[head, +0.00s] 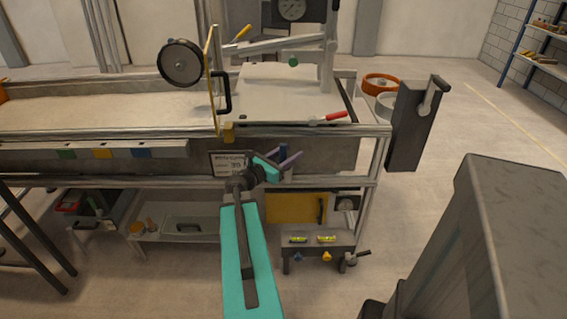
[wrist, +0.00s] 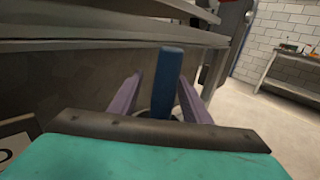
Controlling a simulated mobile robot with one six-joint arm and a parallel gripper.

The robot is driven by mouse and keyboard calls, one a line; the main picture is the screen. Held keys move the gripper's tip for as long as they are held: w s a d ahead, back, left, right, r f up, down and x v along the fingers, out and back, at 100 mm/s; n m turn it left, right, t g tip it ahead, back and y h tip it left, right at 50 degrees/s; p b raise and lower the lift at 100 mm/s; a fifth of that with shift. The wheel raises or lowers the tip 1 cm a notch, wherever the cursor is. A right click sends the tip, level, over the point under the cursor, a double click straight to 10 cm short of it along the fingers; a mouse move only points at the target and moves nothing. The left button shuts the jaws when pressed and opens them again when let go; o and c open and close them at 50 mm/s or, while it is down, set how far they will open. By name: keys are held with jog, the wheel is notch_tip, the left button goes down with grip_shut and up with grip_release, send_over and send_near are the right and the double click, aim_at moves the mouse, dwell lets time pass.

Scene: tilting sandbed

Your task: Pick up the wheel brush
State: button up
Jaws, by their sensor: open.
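My gripper (head: 285,160) is in front of the sandbed's lower side panel, its purple fingers spread apart. A blue upright bar (wrist: 171,82) stands between the fingers in the wrist view, with clear gaps on both sides. The bar also shows at the gripper in the head view (head: 283,151). It may be the wheel brush's handle; its lower end is hidden behind my gripper's dark front edge, and no bristles show. A red-handled tool (head: 333,117) lies on the bed's right end, its head too small to make out.
The sandbed's frame rail (head: 200,181) runs just below my gripper. A dark wheel (head: 182,64) is mounted above the bed. A grey post with a lever (head: 412,125) stands right of the bed. A small bench with levels (head: 318,241) stands below.

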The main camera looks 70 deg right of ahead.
dwell(0.4)
grip_shut()
jog(key=shift+a+r, duration=0.1)
